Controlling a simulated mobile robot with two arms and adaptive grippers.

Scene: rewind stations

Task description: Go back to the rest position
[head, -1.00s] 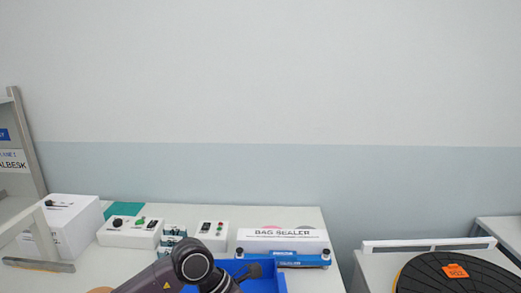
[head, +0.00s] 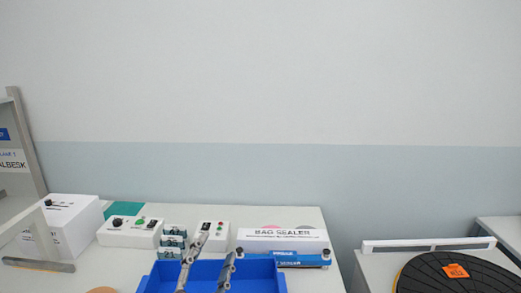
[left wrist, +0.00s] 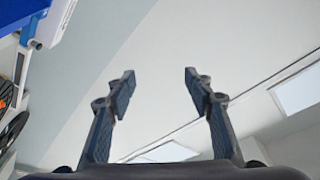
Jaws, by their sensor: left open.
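My left gripper (head: 213,258) stands at the bottom middle of the head view, in front of the blue bin, fingers pointing up. Its two fingers are apart with nothing between them. In the left wrist view the gripper (left wrist: 157,82) is open and empty, with the wall and ceiling behind it. My right gripper is not in the head view.
A blue bin (head: 262,283) is on the white table. The bag sealer (head: 283,240), white control boxes (head: 130,232) and small teal-and-white boxes (head: 173,243) stand behind and beside it. A black round turntable (head: 455,277) is at right, past a gap.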

